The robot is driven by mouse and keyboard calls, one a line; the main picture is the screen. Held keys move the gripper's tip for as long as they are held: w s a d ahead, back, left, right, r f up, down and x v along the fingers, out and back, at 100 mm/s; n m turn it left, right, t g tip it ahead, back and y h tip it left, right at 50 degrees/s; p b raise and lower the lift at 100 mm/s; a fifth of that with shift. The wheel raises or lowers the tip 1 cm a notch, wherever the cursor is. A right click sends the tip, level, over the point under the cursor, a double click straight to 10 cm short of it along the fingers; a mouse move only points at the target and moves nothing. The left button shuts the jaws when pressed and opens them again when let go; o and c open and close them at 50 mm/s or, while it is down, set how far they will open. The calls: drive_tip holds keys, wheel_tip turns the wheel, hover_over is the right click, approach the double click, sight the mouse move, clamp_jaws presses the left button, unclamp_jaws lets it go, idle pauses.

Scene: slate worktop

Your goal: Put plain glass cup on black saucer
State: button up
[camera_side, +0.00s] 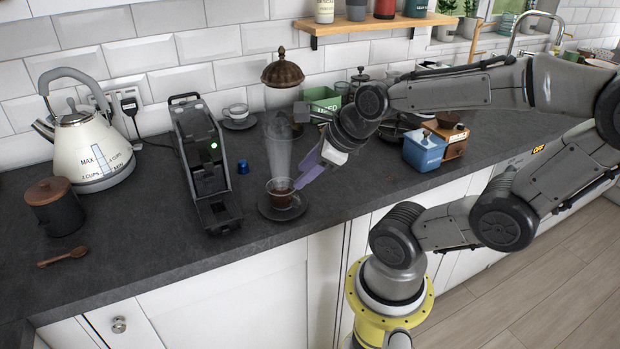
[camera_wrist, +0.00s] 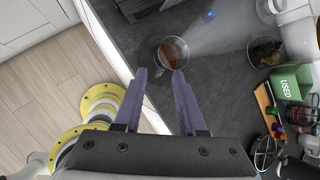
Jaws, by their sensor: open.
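The plain glass cup (camera_side: 281,187) holds dark liquid and stands upright on the black saucer (camera_side: 282,213) near the front edge of the worktop. A pale haze rises above it. My gripper (camera_side: 302,178), with purple fingers, is just right of the cup in the side view. In the wrist view, my gripper (camera_wrist: 159,72) is open and empty between its fingers. The glass cup (camera_wrist: 173,52) appears just beyond the fingertips there, closer to the right one. I cannot tell whether a finger touches it. The saucer is hard to make out against the dark worktop in the wrist view.
A black coffee machine (camera_side: 205,165) stands left of the cup, with a blue capsule (camera_side: 242,167) between. A white cup (camera_side: 237,110) sits behind. A green box (camera_side: 322,100) and blue box (camera_side: 424,152) stand to the right. A kettle (camera_side: 90,150) is far left.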

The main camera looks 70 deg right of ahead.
drive_tip(key=s+a+r+n+y, duration=0.1)
drive_tip(key=a+n, duration=0.2)
drive_tip(key=n, duration=1.3)
drive_tip(key=s+a+r+n+g+y, duration=0.1)
drive_tip(key=a+n, duration=0.3)
drive_tip(key=n, duration=1.3)
drive_tip(key=shift+s+r+n, duration=0.3)
drive_tip(key=shift+s+r, duration=0.15)
drive_tip(key=shift+s, duration=0.15)
